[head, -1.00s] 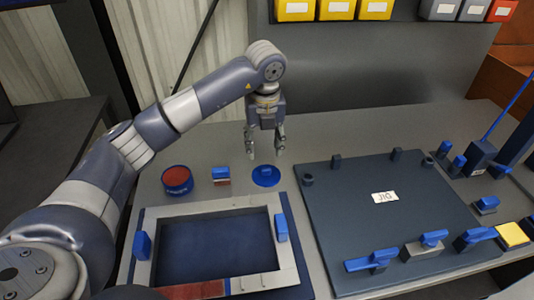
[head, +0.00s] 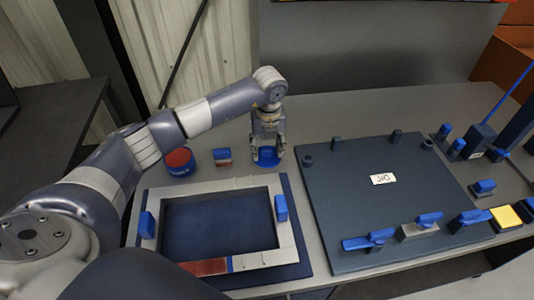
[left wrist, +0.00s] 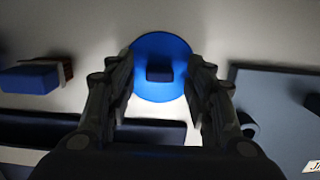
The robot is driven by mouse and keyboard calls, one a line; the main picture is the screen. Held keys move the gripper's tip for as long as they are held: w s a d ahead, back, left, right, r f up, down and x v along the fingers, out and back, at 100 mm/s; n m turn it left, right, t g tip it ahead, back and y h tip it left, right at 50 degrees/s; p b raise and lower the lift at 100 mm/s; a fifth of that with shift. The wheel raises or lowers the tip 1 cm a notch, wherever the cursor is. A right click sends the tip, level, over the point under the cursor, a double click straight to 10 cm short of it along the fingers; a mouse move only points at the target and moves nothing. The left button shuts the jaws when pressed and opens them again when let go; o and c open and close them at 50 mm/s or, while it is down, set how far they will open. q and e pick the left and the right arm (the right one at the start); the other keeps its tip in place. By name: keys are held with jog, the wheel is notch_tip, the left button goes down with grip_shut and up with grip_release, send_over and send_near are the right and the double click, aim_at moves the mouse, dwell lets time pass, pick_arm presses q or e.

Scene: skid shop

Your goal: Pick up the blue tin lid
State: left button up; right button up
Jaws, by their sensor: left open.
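The blue tin lid (head: 267,161) lies flat on the grey bench, behind the frame and left of the jig board. In the left wrist view the lid (left wrist: 160,89) is a round blue disc with a dark block-like knob (left wrist: 159,74) at its middle. My left gripper (head: 268,158) points down at the lid. In the left wrist view its open fingers (left wrist: 159,80) stand on either side of the knob, apart from it, over the lid. How high the tips are above the lid is hard to tell. My right gripper is not in view.
A round tin with a red top (head: 179,160) and a small blue block (head: 222,156) stand left of the lid. A grey frame (head: 155,243) with blue handles lies in front. The dark jig board (head: 350,200) with clamps is on the right. Bench behind the lid is clear.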

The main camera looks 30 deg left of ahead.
pick_arm(q)
jog(key=shift+c, duration=1.1)
jog(key=c, duration=0.7)
jog(key=shift+c, duration=0.2)
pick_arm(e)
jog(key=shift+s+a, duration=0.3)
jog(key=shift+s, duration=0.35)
pick_arm(q)
jog(key=shift+r, duration=0.1)
